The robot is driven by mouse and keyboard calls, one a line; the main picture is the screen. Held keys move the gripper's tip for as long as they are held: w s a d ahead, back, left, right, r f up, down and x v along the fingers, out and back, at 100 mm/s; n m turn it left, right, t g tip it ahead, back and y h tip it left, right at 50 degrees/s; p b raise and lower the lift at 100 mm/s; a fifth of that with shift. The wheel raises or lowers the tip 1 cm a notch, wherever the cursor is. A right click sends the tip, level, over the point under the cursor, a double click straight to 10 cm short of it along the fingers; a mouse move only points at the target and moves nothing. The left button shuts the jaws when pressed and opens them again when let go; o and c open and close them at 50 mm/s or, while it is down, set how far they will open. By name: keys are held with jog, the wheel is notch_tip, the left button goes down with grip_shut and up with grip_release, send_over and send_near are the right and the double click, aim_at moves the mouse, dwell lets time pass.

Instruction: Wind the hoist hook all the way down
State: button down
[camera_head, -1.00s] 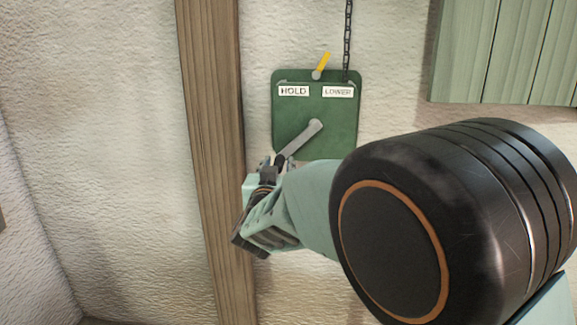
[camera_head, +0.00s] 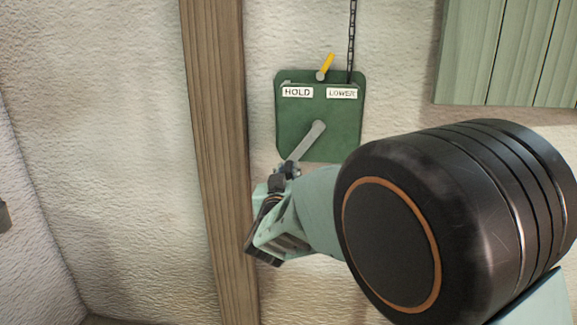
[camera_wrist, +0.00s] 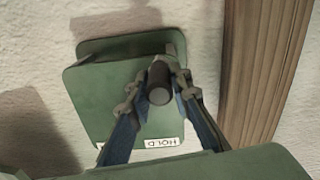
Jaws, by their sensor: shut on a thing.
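The green hoist plate (camera_head: 290,128) is fixed to the wall, with HOLD (camera_head: 297,92) and LOWER (camera_head: 342,93) labels. A small yellow lever (camera_head: 326,64) at its top leans up and to the right, toward the LOWER side. The grey crank arm (camera_head: 306,142) points down and to the left from its hub. My gripper (camera_head: 285,170) is at the crank's lower end. In the wrist view its two fingers (camera_wrist: 158,88) are shut on the dark crank handle (camera_wrist: 158,82). The hook is not in view.
A dark chain (camera_head: 352,40) runs up from the plate. A wooden post (camera_head: 217,150) stands close to the left of my gripper. Green boards (camera_head: 506,52) hang on the wall at upper right. The wall between post and left corner is bare.

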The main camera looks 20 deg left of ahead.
jog(key=w+d+f+n+p, duration=0.1)
jog(key=d+f+n, duration=0.1)
jog(key=d+n, duration=0.4)
jog(key=shift+w+f, duration=0.2)
dwell(0.4)
jog(key=c, duration=1.7)
grip_release()
jog(key=shift+c, duration=0.2)
jog(key=v, duration=1.2)
